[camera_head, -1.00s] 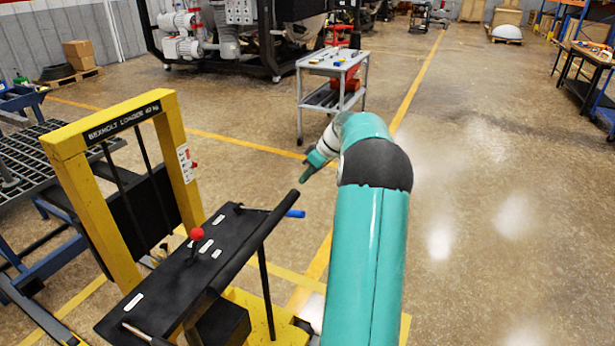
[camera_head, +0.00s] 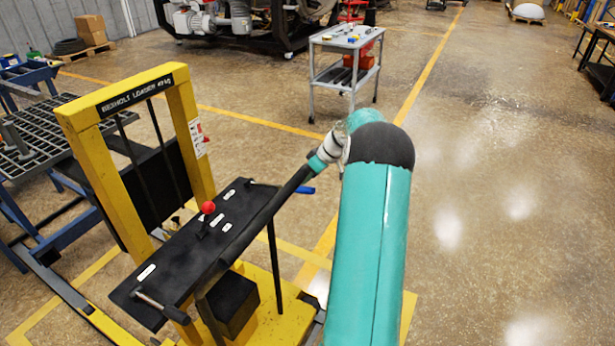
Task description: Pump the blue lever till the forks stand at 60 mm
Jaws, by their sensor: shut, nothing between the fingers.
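The yellow loader (camera_head: 82,155) stands at left, with a black panel (camera_head: 190,250) behind its mast. The blue lever (camera_head: 305,190) sticks out to the right from the panel's far end, partly behind a long black push bar (camera_head: 262,218). My gripper (camera_head: 315,165) is at the upper end of that bar in the picture, just above the blue grip. Its fingers are shut and mostly hidden by the bar; I cannot tell whether they touch it. The forks and their height reading cannot be made out from here.
A red-knobbed lever (camera_head: 208,207) stands on the panel, and a crank-like handle (camera_head: 160,306) is at its near end. A blue-framed grating table (camera_head: 45,150) is beyond the mast. A grey trolley (camera_head: 345,40) stands farther back.

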